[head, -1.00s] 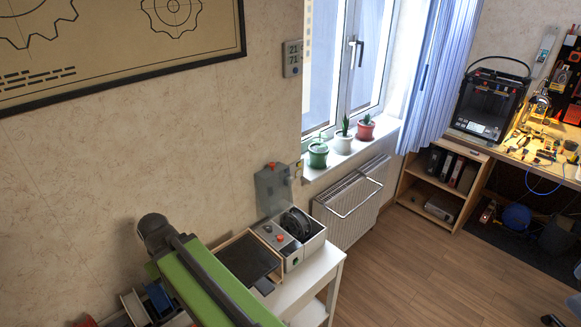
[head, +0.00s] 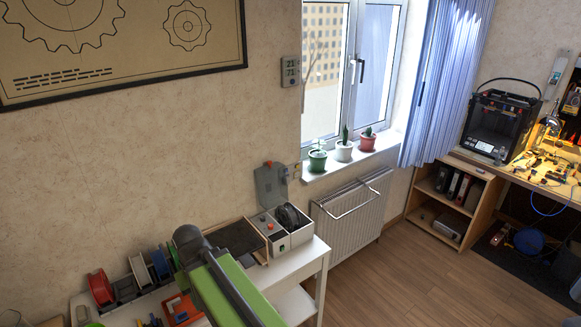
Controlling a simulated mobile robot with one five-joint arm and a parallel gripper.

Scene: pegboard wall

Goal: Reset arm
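The green and dark grey arm (head: 228,285) that shows at the bottom centre of the head view is mine. It stretches from a dark rounded joint down past the lower edge, in front of the white table. My gripper is outside the picture, so its fingers cannot be seen.
A white table (head: 300,266) stands against the wall, with a dark tray (head: 236,238), a grey box with a black spool (head: 288,220) and several coloured spools (head: 101,287). A radiator (head: 350,215) and a wooden shelf (head: 452,203) lie to the right. The wooden floor (head: 400,275) is clear.

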